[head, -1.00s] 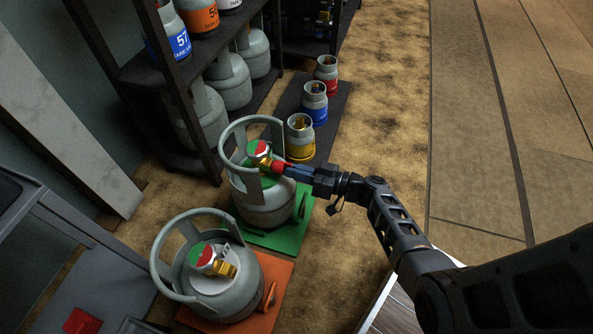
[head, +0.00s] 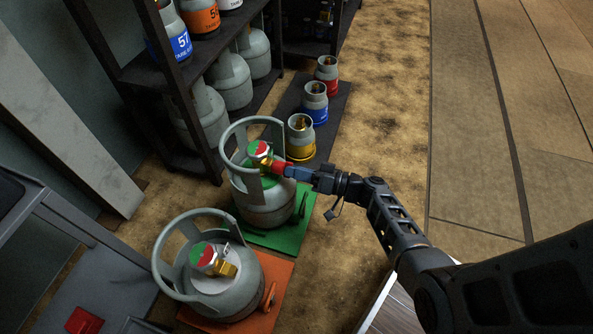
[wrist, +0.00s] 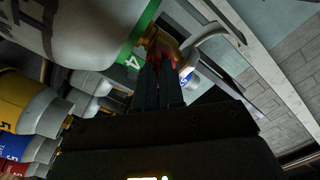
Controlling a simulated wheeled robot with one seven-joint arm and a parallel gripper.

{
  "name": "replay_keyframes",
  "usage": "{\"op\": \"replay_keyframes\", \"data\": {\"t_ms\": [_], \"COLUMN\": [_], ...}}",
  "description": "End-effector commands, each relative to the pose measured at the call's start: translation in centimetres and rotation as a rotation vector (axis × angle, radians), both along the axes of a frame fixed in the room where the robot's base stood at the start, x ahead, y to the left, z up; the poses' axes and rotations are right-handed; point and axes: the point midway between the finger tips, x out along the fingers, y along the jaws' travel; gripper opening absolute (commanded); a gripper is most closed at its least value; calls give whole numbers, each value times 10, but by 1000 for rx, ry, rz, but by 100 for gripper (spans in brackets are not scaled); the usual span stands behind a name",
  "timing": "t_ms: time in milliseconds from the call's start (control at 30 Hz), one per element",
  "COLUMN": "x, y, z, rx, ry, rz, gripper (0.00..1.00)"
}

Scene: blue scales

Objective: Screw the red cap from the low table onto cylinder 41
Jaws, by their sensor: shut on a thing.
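A grey gas cylinder (head: 266,205) with a green band stands upright on a green mat (head: 283,240). Its valve has a red and green top (head: 259,150) and a brass side outlet. My gripper (head: 292,172) is shut on a red cap (head: 278,168), which sits at the outlet, pointing left. In the wrist view the fingers (wrist: 158,75) close on the red cap against the brass outlet (wrist: 163,44). A "4" shows on the green band; the rest of the number is hidden. I cannot tell how far the cap is on the thread.
A second cylinder (head: 222,290) stands on an orange mat (head: 265,312) in front. A low grey table (head: 115,290) with a red item (head: 84,320) is at left. Several small cylinders and a dark shelf (head: 140,70) stand behind.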

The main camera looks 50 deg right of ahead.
Motion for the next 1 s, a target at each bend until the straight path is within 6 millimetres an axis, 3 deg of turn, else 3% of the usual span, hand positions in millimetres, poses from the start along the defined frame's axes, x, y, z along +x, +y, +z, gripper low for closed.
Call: {"op": "replay_keyframes", "data": {"t_ms": [167,500,800,1000], "x": [0,0,1,1], "y": [-1,-1,-1,-1], "z": [1,1,1,1], "rx": [129,161,409,423], "ry": [46,58,148,153], "rz": [-3,-2,-3,-3], "gripper": [0,0,0,0]}}
